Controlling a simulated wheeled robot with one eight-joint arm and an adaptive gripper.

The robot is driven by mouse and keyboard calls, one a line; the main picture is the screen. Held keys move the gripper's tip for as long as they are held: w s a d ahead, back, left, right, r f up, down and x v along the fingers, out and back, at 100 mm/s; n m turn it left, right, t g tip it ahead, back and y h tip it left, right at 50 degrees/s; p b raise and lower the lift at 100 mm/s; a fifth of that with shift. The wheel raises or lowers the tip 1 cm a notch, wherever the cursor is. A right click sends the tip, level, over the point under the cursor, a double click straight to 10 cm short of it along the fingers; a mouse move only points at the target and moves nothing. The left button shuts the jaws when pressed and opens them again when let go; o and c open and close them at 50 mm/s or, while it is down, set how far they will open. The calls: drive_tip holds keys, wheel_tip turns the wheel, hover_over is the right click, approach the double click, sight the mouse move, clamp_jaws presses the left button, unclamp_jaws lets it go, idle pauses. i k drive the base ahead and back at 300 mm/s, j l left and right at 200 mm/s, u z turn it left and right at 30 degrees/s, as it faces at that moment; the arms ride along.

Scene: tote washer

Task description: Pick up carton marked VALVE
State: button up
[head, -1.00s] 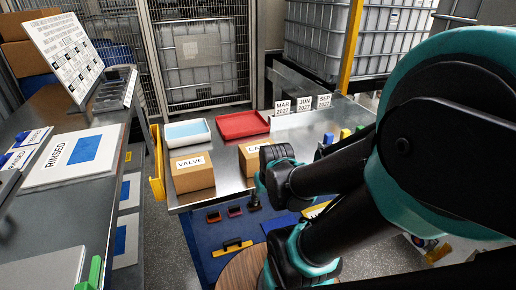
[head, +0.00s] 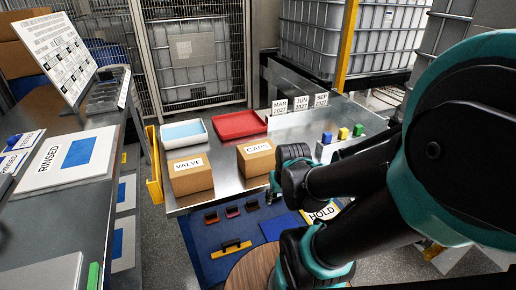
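The carton marked VALVE (head: 191,176) is a brown box with a white label on top. It sits at the front left of the metal table (head: 228,192). A similar carton marked CAPS (head: 256,158) stands to its right, apart from it. My dark and teal arm reaches in from the right, and its bent links show just right of the CAPS carton. My gripper's fingers cannot be made out in this view, so whether it is open or shut is unclear. Nothing covers the VALVE carton.
A white tray with a blue bottom (head: 183,133) and a red tray (head: 239,124) lie behind the cartons. Month cards (head: 301,102) and small coloured blocks (head: 343,134) are to the right. A grey bench (head: 75,215) with a RINSED board (head: 66,160) stands left.

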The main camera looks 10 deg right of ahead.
sight(192, 174)
drive_tip(key=k+u, duration=0.15)
drive_tip(key=u, duration=0.3)
drive_tip(key=k+j+u, duration=0.1)
drive_tip(key=u, duration=0.3)
